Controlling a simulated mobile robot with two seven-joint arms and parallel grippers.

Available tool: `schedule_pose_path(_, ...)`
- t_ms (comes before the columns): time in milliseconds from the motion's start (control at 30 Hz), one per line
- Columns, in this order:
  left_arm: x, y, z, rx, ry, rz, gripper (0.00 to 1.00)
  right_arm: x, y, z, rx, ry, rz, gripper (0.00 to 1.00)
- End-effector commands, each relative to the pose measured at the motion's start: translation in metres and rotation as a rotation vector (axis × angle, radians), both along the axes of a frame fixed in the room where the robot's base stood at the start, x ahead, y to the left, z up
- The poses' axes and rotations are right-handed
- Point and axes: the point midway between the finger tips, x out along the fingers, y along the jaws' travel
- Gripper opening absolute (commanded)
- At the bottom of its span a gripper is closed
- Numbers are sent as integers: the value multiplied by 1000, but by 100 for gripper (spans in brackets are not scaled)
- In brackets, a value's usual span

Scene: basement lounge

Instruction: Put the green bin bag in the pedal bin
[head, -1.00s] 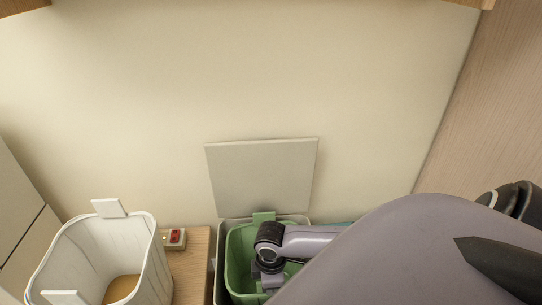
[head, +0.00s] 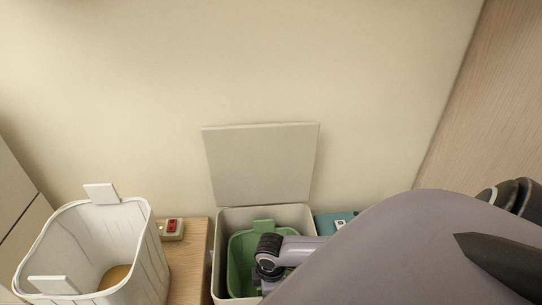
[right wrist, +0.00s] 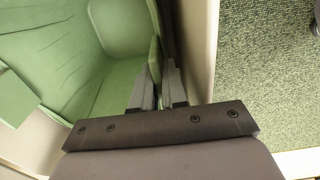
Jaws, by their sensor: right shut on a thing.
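The pedal bin (head: 261,213) is a pale box with its lid (head: 262,165) standing open against the wall. The green bin bag (head: 241,253) is an open, tub-shaped thing with a tab at its back rim. It sits inside the bin, its rim below the bin's rim. My right arm reaches over the bin from the right. In the right wrist view, my right gripper (right wrist: 157,88) is shut on the near edge of the bag (right wrist: 112,48), close beside the bin wall (right wrist: 203,45). My left gripper is not in view.
A white open container (head: 84,235) with two tabs stands at the left. Beside it, a small box with a red switch (head: 172,229) lies on a wooden surface (head: 190,262). A teal thing (head: 333,219) is right of the bin. Green patterned floor (right wrist: 265,80) shows beyond the bin wall.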

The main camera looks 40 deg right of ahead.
Motion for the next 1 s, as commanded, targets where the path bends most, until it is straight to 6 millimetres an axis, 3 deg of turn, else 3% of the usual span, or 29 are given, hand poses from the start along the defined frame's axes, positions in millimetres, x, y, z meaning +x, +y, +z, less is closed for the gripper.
schedule_pose_path(33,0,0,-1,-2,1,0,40,0,0,-2,0,0,0,0)
schedule_pose_path(67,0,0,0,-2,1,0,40,0,0,-2,0,0,1,19)
schedule_pose_path(100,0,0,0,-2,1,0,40,0,0,-2,0,0,1,23)
schedule_pose_path(467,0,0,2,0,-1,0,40,0,0,4,0,0,0,23)
schedule_pose_path(800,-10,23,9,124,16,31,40,0,0,73,0,-1,1,23)
schedule_pose_path(1000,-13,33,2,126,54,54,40,0,1,107,1,-1,1,23)
